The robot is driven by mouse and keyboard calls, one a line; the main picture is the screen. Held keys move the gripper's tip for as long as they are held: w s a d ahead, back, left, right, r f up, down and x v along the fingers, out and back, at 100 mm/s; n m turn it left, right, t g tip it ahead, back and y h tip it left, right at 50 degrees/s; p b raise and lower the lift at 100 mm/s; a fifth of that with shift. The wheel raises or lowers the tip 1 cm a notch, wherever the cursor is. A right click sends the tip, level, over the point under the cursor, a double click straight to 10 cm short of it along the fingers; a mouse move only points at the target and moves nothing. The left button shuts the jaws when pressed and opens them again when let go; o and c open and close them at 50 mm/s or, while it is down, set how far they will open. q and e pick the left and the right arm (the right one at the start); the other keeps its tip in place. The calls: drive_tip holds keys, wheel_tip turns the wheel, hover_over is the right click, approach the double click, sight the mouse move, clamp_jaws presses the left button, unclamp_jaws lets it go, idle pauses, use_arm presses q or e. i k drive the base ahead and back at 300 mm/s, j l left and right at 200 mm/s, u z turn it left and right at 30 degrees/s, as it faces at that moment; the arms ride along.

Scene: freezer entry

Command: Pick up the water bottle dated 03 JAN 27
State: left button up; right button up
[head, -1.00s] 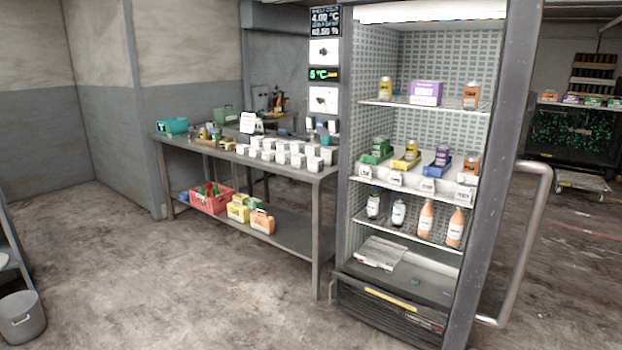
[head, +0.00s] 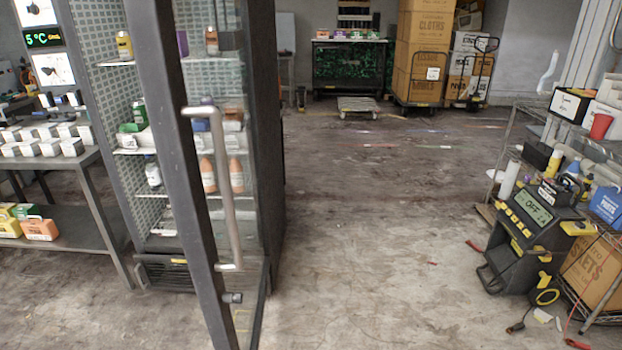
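Bottles stand on the lower shelf of the glass-front fridge (head: 148,90) at the left of the head view. A white bottle (head: 153,172) stands at the left of that shelf, and two orange bottles (head: 236,175) show through the door glass. No date can be read on any bottle, and I cannot tell which is the water bottle dated 03 JAN 27. The fridge door (head: 180,150) stands open towards me, its metal handle (head: 222,180) facing me. Neither of my grippers is in view.
A steel table (head: 75,162) with white boxes is at the left. Open concrete floor (head: 380,210) fills the middle. A wire rack (head: 507,150) and a black machine marked OFF (head: 530,225) stand at the right. Stacked cartons (head: 425,45) on a cart and a low dolly (head: 358,107) are at the back.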

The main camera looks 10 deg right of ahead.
sight(152, 169)
drive_tip(key=i+j+u, duration=0.1)
drive_tip(key=u, duration=1)
drive_tip(key=i, duration=2.65)
drive_tip(key=i+z, duration=0.2)
drive_tip(key=z, duration=0.2)
drive_tip(key=i+j+z, duration=0.15)
drive_tip(key=z, duration=0.25)
drive_tip(key=i+j+z, duration=0.15)
drive_tip(key=z, duration=0.25)
drive_tip(key=i+j+z, duration=0.15)
drive_tip(key=z, duration=0.25)
